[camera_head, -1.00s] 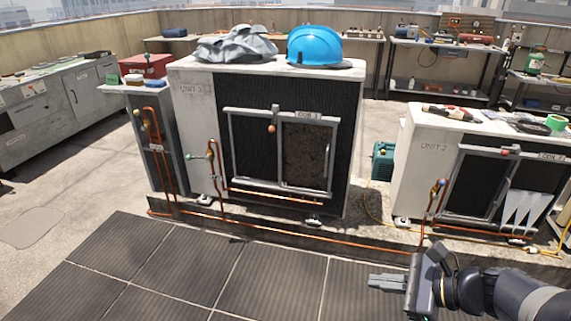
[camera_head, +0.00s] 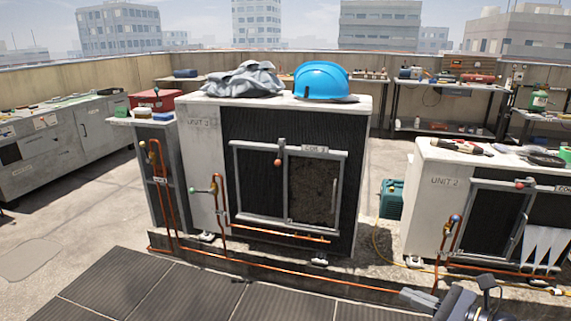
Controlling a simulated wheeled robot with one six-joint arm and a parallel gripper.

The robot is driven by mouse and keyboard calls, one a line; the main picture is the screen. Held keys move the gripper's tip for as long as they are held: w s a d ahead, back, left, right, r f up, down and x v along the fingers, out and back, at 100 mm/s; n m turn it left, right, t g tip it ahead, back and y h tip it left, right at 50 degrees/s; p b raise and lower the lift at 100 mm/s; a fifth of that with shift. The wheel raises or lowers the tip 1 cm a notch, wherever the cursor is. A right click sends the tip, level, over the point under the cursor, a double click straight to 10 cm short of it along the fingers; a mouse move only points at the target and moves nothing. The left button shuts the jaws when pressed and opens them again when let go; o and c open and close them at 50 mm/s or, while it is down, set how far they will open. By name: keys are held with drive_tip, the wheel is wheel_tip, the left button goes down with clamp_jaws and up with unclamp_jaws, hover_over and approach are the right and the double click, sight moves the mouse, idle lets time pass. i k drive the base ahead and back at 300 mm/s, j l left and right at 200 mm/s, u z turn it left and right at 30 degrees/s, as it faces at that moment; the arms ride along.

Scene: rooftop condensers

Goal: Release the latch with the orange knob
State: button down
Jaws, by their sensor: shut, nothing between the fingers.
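The latch with the orange knob (camera_head: 277,162) is on the front of the middle condenser unit, at the top of a grey framed panel (camera_head: 289,187). The latch bar stands upright at the frame's middle post, with the knob at its lower end. A second latch with a red-looking knob (camera_head: 519,184) is on the right unit's frame. My gripper (camera_head: 404,294) is at the lower right edge of the picture, partly cut off. Its fingers are together and empty, pointing left. In the picture it is well below and right of the orange knob, clear of the latch.
A blue hard hat (camera_head: 322,81) and grey cloth (camera_head: 243,79) lie on the middle unit (camera_head: 199,150). Orange pipes (camera_head: 290,278) run low along its front. The right unit (camera_head: 431,205) stands beside a green case (camera_head: 392,199). Dark floor tiles (camera_head: 150,290) in front are clear.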

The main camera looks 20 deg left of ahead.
sight(277, 162)
drive_tip(key=i+j+u, duration=0.15)
drive_tip(key=i+u, duration=0.2)
drive_tip(key=i, duration=0.75)
drive_tip(key=i+l+u, duration=0.3)
drive_tip(key=i, duration=0.8)
drive_tip(key=j, duration=0.1)
